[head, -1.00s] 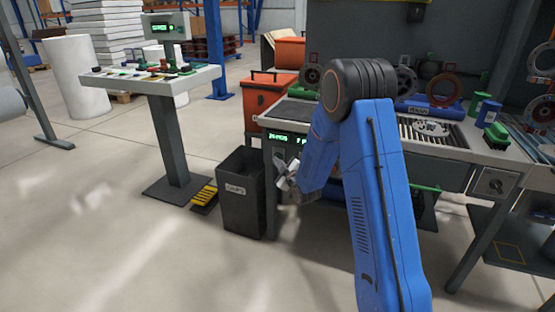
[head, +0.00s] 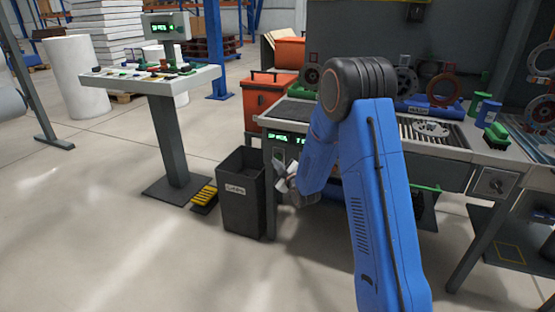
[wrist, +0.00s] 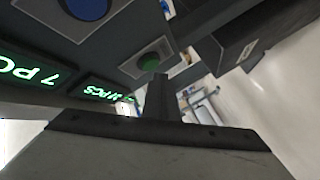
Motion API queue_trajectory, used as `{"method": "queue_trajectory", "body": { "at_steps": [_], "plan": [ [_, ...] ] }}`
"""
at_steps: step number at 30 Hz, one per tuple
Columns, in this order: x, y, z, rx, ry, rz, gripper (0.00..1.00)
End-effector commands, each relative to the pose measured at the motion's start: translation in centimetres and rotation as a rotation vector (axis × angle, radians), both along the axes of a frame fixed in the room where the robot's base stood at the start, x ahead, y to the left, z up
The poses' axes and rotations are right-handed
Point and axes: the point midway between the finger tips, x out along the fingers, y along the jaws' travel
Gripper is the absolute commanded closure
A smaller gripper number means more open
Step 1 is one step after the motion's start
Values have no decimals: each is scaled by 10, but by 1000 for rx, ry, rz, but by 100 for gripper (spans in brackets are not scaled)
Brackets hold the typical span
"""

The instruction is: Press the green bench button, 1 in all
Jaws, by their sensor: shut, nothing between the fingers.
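The green button (wrist: 149,60) is round and sits in a dark square plate on the bench's front panel in the wrist view. My gripper (wrist: 158,80) is shut and empty, and its fingertips reach up to the lower edge of the button in that view. I cannot tell whether they touch it. In the head view my gripper (head: 284,175) is low in front of the bench's left end, beside the lit green display (head: 288,138). The button itself cannot be made out there.
A blue button (wrist: 88,7) is on the same panel. A dark bin (head: 242,200) stands on the floor close left of my gripper. A control stand (head: 172,140) is further left. The workbench (head: 460,150) carries several parts. Open floor lies at front left.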

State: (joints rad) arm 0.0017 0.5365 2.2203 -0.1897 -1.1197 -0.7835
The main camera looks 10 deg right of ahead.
Motion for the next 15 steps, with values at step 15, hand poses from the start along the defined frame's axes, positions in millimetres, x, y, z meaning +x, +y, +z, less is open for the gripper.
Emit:
{"method": "queue_trajectory", "body": {
  "at_steps": [15],
  "plan": [
    [-6,5,1,0,-2,1,100]
  ]
}}
